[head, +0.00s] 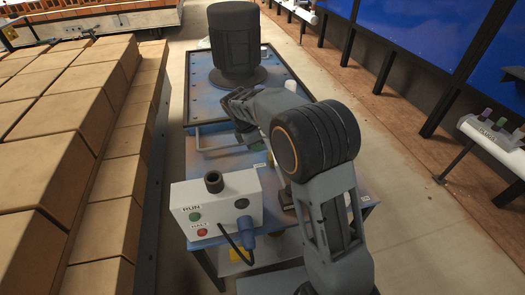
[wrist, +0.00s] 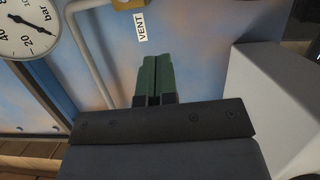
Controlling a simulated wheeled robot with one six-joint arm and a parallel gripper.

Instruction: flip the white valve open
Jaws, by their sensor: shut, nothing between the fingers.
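No white valve shows clearly in either view. A "VENT" label (wrist: 141,26) sits on the blue panel in the wrist view. A brass-coloured fitting (wrist: 128,4) is cut off by the top edge above it. A pale pipe (wrist: 90,50) runs down left of the label; a pale pipe (head: 215,147) also shows in the head view. My gripper (wrist: 154,60) has its green fingers together and empty, pointing at the panel just below the label. In the head view my arm hides most of the gripper and the panel behind it.
A white control box (head: 217,205) with RUN and HALT buttons and a blue plug (head: 246,241) stands at the near end of the blue bench. A gauge (wrist: 28,28) is at the upper left of the wrist view. A dark motor-like unit (head: 236,45) stands farther back.

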